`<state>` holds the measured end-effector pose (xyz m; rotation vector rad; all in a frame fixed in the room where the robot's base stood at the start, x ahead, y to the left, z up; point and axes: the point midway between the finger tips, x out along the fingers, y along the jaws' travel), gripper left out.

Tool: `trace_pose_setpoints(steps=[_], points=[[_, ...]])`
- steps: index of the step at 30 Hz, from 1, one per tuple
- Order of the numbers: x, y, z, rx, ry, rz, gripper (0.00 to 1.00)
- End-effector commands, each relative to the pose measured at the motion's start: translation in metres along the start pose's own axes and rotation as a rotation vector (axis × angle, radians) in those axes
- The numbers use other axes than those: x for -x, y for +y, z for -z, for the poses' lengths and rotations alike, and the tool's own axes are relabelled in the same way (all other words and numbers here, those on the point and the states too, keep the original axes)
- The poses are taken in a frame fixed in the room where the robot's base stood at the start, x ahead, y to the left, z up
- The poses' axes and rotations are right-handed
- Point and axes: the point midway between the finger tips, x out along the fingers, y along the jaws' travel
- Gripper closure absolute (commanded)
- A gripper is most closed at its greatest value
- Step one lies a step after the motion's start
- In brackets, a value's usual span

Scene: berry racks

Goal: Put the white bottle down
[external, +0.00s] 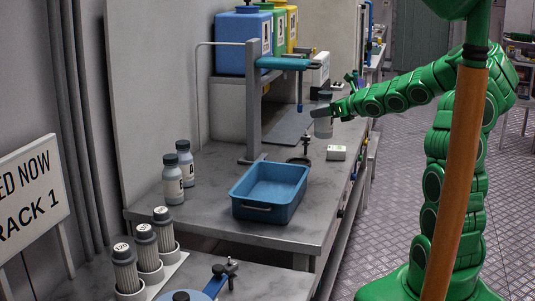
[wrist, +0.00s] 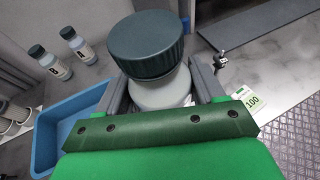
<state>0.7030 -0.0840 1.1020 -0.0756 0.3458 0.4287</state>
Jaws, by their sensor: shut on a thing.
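The white bottle (wrist: 160,92) with a dark green-grey cap (wrist: 147,42) is between the two fingers of my gripper (wrist: 165,98) in the wrist view. My gripper is shut on it. In the external view my gripper (external: 330,110) holds the bottle (external: 323,127) upright over the right part of the grey table (external: 215,215), near its right edge. I cannot tell whether the bottle's base touches the table. Its lower part is hidden by my gripper in the wrist view.
A blue tray (external: 270,208) stands in front, with two capped bottles (external: 179,175) to its left. A small white box (external: 336,153) and a small dark stand (external: 304,150) are close to my gripper. A metal frame (external: 254,110) rises behind the tray.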

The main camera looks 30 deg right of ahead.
Motion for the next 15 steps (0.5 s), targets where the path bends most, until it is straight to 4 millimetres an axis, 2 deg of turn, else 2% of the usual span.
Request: trace_pose_setpoints(steps=[8,15], points=[[-0.033,0.072,-0.018,0.054,0.001,-0.139,0.75],[-0.060,0.160,-0.033,0.114,0.001,-0.303,0.75]])
